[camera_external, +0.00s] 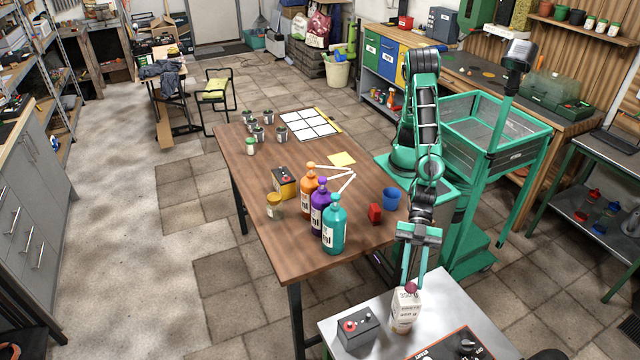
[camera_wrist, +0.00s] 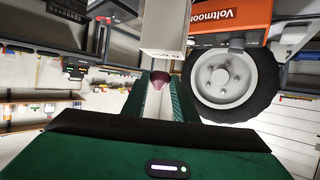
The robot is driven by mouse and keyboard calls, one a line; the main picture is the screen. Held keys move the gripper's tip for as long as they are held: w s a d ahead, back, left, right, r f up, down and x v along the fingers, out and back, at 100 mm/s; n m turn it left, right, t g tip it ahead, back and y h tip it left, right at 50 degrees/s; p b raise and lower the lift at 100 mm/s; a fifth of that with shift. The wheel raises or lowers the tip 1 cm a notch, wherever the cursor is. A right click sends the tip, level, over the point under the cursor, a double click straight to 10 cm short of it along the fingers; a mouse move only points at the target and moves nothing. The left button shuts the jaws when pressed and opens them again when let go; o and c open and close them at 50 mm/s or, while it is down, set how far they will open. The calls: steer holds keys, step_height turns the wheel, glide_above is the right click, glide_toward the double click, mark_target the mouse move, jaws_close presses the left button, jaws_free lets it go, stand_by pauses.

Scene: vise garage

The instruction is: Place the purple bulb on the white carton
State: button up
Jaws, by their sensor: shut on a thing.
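The white carton (camera_external: 404,312) with dark print stands upright on the grey metal table at the bottom of the external view. Its pale side also shows at the top of the wrist view (camera_wrist: 163,30). The small purple bulb (camera_external: 411,287) is between my fingertips, right at the carton's top. In the wrist view the purple bulb (camera_wrist: 160,77) shows between the fingers, close against the carton's edge. My gripper (camera_external: 412,284) points down over the carton and is shut on the bulb. Whether the bulb touches the carton top, I cannot tell.
On the metal table (camera_external: 450,300), a dark box with a red button (camera_external: 350,328) stands left of the carton and a dark control panel (camera_external: 462,345) lies to the right. The wooden table (camera_external: 290,215) behind holds several bottles (camera_external: 333,225), a blue cup (camera_external: 391,198) and a red object (camera_external: 375,213).

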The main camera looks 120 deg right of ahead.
steer(key=shift+f, duration=1.2)
steer(key=shift+f, duration=0.2)
steer(key=o, duration=1.1)
steer(key=shift+f, duration=0.1)
steer(key=v, duration=1.2)
steer(key=shift+r, duration=0.35)
steer(key=shift+w+d, duration=0.1)
